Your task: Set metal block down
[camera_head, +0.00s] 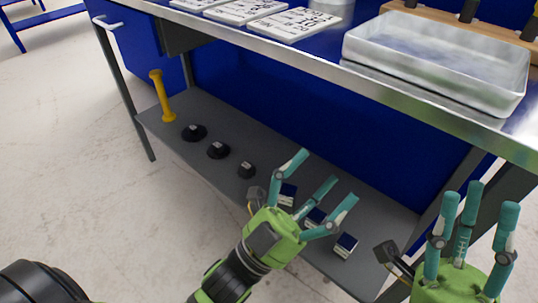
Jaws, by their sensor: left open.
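Several small blocks with dark blue and pale faces stand in a row on the lower grey shelf (215,150): one block (288,194) behind my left fingers, one (314,215) partly hidden by them, and one (345,245) to the right. I cannot tell for certain which is the metal block. My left gripper (325,182) is open, its teal fingers spread in front of the blocks, with nothing seen held. My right gripper (473,210) is at the lower right, its fingers upright and apart, with nothing seen between them.
Black knobbed discs (218,150) and a yellow dumbbell-shaped piece (161,96) stand on the shelf's left part. Above, the bench top's metal edge (290,55) overhangs. A metal tray (440,75) and printed white plates (290,24) lie on top. Floor at left is clear.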

